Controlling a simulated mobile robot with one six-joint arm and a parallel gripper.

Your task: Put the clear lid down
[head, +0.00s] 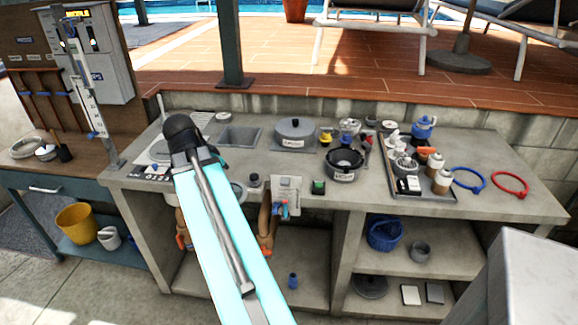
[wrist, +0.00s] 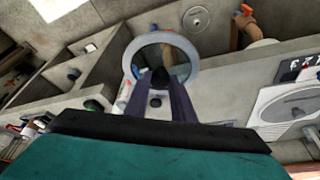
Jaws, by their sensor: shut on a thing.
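My gripper (wrist: 165,92) shows in the wrist view, with its two dark fingers shut on the dark knob of the clear lid (wrist: 160,52). The lid is a see-through disc with a pale grey rim, and it is held out beyond the fingertips. Things behind it show through its middle. In the head view my arm hides the gripper and most of the lid; a pale curved rim (head: 240,190), which seems to be the lid's, shows just right of the arm near the counter's front edge. I cannot tell how far the lid is from the counter.
Blue (head: 468,180) and red (head: 510,184) rings lie at the right. Shelves below hold a blue basket (head: 384,235).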

